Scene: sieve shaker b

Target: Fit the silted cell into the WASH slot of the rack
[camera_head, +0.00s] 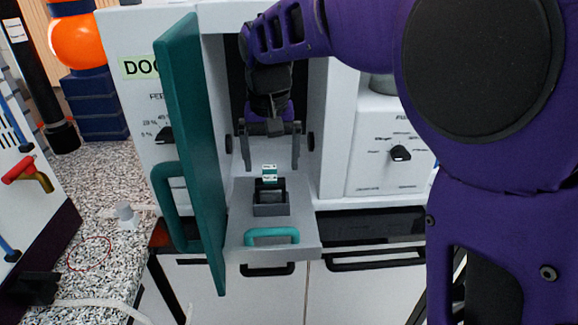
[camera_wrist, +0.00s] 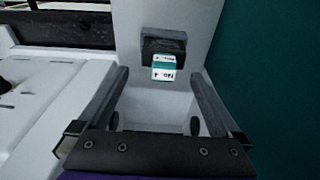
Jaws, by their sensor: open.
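A small cell with a teal and white label (camera_head: 269,173) stands in a dark grey holder (camera_head: 270,209) on a pulled-out grey tray (camera_head: 303,234). I cannot make out a rack or a WASH slot in either view.
A teal door (camera_head: 190,150) with a handle stands open close to the left of the tray. The white machine housing (camera_head: 335,130) encloses my gripper at the back and right. A speckled counter (camera_head: 110,180) lies at the left with a small white item (camera_head: 127,214).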

